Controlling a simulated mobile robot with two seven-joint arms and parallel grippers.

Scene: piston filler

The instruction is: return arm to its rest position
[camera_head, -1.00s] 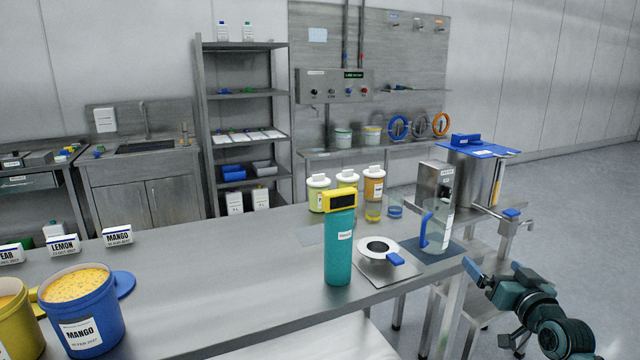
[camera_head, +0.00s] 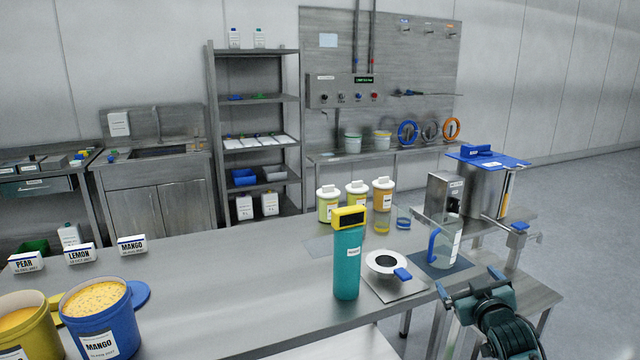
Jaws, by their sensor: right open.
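My right gripper (camera_head: 468,289) is at the lower right, beside the right end of the steel table (camera_head: 215,285). Its jaws are open and nothing shows between them. It is apart from the clear pitcher with the blue handle (camera_head: 444,243), which stands on a dark blue mat at the table's right end. My left arm and gripper are not in view.
A teal device with a yellow top (camera_head: 347,262) stands near the table's front edge. A plate with a round funnel (camera_head: 387,262) lies beside it. A mango bucket (camera_head: 98,318) stands at the left. The piston filler (camera_head: 487,188) is behind the pitcher. Floor at the right is clear.

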